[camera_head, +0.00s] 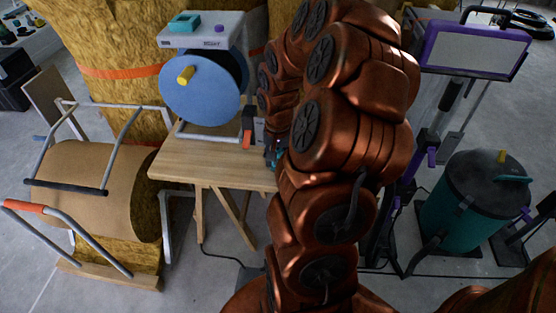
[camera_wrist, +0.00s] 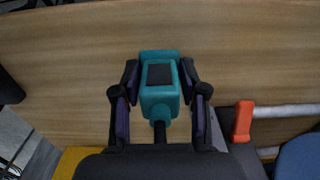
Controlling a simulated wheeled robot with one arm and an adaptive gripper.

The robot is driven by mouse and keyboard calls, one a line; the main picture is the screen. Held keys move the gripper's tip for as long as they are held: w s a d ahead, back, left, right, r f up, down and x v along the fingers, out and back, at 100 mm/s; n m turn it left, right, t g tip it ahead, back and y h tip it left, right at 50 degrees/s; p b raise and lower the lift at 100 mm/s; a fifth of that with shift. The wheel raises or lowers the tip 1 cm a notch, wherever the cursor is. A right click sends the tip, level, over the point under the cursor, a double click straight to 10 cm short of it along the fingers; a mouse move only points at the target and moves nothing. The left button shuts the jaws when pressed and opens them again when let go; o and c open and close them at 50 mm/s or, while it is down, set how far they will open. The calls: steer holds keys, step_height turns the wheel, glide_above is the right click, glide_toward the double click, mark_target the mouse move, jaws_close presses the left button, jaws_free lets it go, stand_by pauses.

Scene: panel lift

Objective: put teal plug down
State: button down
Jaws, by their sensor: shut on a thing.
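The teal plug (camera_wrist: 160,103) has a dark square patch on its face and a black cable end towards the camera. My gripper (camera_wrist: 158,92) is shut on it, with one finger on each side. The wooden table (camera_wrist: 60,60) fills most of the wrist view behind the plug. I cannot tell whether the plug touches it. In the head view the table (camera_head: 195,165) stands left of my arm. A small teal bit of the plug (camera_head: 279,151) shows beside my arm at the table's right side. My arm hides most of the gripper there.
A machine with a blue disc (camera_head: 203,92) and yellow knob stands at the table's back. An orange-handled part (camera_wrist: 243,121) lies close right of my gripper. A brown roll on a cart (camera_head: 80,185) is at left. A teal drum (camera_head: 465,212) and purple-framed panel (camera_head: 472,50) are at right.

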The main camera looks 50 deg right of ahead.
steer(key=shift+f, duration=0.25)
steer(key=c, duration=0.6)
jaws_free()
